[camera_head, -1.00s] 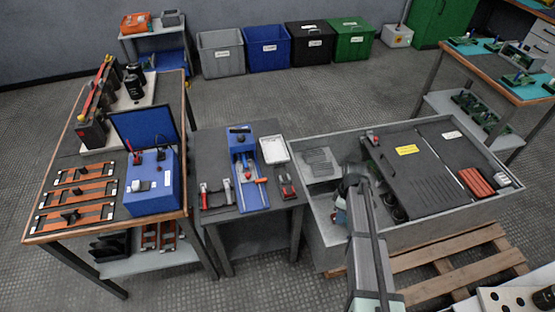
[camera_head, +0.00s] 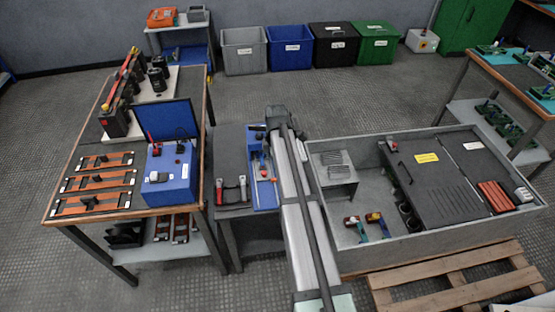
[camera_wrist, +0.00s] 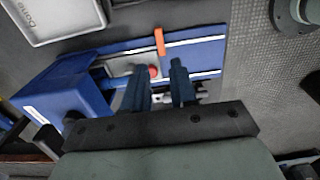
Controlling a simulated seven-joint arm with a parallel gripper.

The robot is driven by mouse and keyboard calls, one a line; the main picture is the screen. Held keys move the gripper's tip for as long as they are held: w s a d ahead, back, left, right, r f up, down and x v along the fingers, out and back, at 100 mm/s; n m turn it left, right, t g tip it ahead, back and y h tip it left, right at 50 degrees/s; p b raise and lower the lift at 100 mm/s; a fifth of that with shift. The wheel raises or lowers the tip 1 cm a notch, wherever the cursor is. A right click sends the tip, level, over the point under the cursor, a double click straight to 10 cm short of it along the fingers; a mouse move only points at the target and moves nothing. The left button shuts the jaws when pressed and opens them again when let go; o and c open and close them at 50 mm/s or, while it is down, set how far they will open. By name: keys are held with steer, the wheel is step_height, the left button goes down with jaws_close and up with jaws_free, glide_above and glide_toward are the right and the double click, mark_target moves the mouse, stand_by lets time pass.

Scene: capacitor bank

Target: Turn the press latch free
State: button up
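The blue press (camera_head: 263,193) stands on the small dark table, partly hidden behind my arm in the head view. In the wrist view the press (camera_wrist: 55,95) has a tall blue block at the left and a blue-edged bed running right. An orange lever (camera_wrist: 159,42) stands across the bed, and a red knob (camera_wrist: 153,71) shows near the left finger. I cannot tell which of these is the latch. My gripper (camera_wrist: 160,74) is open above the bed, its dark fingers apart with nothing visibly held. In the head view my gripper is hidden.
A white tray marked "Done" (camera_wrist: 55,14) lies beside the press. A red-and-black handled part (camera_head: 231,190) sits left of it. A blue box with an open lid (camera_head: 170,174) stands on the left bench. The grey crate (camera_head: 350,262) is at right.

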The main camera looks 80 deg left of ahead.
steer(key=shift+f, duration=4.25)
steer(key=shift+c, duration=0.4)
jaws_close()
steer(key=n, duration=0.6)
